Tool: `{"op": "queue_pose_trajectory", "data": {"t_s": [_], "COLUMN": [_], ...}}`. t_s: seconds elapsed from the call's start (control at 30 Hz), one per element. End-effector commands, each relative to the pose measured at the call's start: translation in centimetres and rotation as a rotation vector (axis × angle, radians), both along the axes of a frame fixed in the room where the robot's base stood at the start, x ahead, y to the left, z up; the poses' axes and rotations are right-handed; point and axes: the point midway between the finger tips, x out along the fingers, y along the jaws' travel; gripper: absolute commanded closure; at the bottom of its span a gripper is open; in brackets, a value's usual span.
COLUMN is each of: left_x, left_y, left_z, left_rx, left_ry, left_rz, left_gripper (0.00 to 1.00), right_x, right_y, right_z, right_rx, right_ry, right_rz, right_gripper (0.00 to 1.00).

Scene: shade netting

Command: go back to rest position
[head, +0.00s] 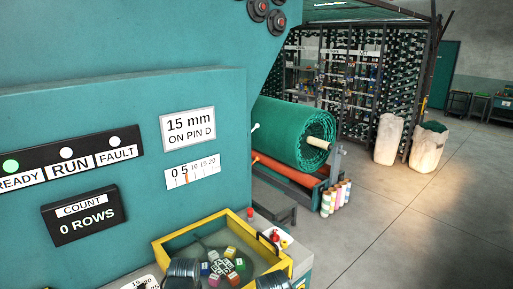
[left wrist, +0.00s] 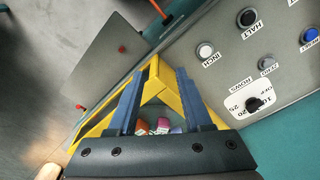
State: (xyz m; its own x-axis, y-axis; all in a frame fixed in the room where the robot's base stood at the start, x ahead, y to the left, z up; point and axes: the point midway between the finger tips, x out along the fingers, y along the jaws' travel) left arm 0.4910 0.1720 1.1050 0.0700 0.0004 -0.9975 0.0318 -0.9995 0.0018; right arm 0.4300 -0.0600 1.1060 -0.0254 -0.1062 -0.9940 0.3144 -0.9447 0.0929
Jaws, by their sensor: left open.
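My left gripper (left wrist: 158,82) shows in the left wrist view with its two blue fingers spread apart and nothing between them. It is over a corner of the yellow-rimmed tray (left wrist: 86,130), with a few coloured blocks (left wrist: 163,126) partly visible behind the gripper body. In the head view the same tray (head: 205,222) sits at the bottom, holding several small coloured lettered blocks (head: 222,266). Dark rounded arm parts of mine cut into the bottom edge there, but no fingertips show. My right gripper is not seen.
A control panel (left wrist: 228,65) with buttons and a rows knob (left wrist: 250,102) lies close right of the left gripper. The teal machine (head: 110,100) fills the head view's left. Open floor (head: 400,230) is right.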

Motion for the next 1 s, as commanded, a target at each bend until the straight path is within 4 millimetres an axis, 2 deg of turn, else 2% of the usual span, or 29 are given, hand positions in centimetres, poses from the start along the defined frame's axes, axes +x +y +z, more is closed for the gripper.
{"op": "queue_pose_trajectory", "data": {"t_s": [0.1,0.4,0.5,0.67,1.0], "left_x": [-1.0,-4.1,-5.2,-6.0,-6.1], "left_y": [-2.5,-8.5,-10.0,-11.1,-11.2], "left_z": [-2.7,-8.5,-9.8,-10.6,-10.4], "left_rx": [0.016,0.078,0.096,0.115,0.116], "left_ry": [0.018,0.082,0.099,0.112,0.114], "left_rz": [-0.096,-0.27,-0.318,-0.357,-0.361], "left_gripper": [0.5,0.5,0.5,0.5,0.5], "right_x": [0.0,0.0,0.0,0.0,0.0], "right_y": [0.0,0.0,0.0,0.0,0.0], "right_z": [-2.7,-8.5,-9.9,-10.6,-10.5], "right_rx": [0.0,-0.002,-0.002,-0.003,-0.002], "right_ry": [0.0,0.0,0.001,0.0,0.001], "right_rz": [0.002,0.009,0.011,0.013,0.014], "right_gripper": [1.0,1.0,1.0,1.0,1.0]}}
